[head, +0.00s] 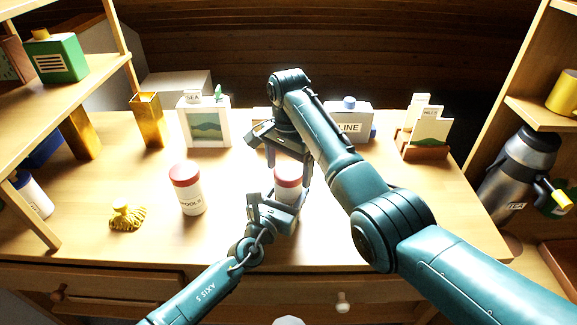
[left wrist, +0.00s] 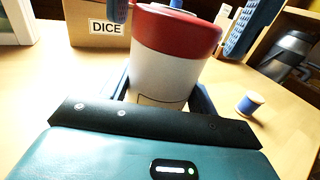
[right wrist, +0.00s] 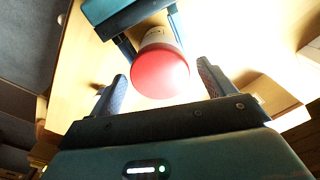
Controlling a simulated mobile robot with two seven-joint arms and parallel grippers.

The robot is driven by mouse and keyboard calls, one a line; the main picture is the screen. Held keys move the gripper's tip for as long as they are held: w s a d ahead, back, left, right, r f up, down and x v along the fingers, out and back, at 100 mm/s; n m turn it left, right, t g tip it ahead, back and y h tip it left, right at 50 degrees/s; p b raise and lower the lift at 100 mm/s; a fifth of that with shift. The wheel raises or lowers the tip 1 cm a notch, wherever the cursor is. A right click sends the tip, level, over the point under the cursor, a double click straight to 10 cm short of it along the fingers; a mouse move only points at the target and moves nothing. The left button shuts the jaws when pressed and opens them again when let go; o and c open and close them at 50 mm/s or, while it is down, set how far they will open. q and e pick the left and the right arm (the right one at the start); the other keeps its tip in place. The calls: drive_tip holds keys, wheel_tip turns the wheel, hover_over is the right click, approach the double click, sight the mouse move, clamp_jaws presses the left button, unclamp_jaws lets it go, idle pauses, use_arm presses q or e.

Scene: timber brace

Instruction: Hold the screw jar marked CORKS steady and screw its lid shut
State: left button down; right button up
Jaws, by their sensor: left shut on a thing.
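A white jar (left wrist: 162,72) with a red lid (left wrist: 180,30) stands on the table. Its marking is turned away or hidden, so I cannot read it. The lid sits on top of the jar; I cannot tell how tight it is. My left gripper (head: 277,202) is shut around the jar's body from the front. My right gripper (head: 288,160) points down from above, open, with one finger on each side of the lid. In the right wrist view the red lid (right wrist: 160,72) lies between its fingers, with a gap on both sides.
A second red-lidded jar (head: 187,188), its label ending in "OOLS", stands to the left. A yellow brush-like thing (head: 127,216) lies further left. Behind are a SEA picture frame (head: 205,122), a LINE box (head: 349,122) and a card holder (head: 424,145). A blue spool (left wrist: 249,103) stands nearby.

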drive_tip(key=shift+r, duration=2.3)
drive_tip(key=shift+c, duration=0.3)
drive_tip(key=n, duration=0.2)
drive_tip(key=r+n, duration=0.1)
drive_tip(key=n, duration=0.1)
drive_tip(key=shift+w+a+r, duration=0.1)
drive_tip(key=shift+w+r, duration=0.05)
drive_tip(key=shift+w, duration=0.05)
drive_tip(key=n, duration=0.2)
drive_tip(key=r+n, duration=0.1)
drive_tip(key=n, duration=0.1)
drive_tip(key=shift+n, duration=0.4)
drive_tip(key=n, duration=0.4)
drive_tip(key=shift+r, duration=0.35)
drive_tip(key=n, duration=0.4)
drive_tip(key=shift+s+r, duration=0.2)
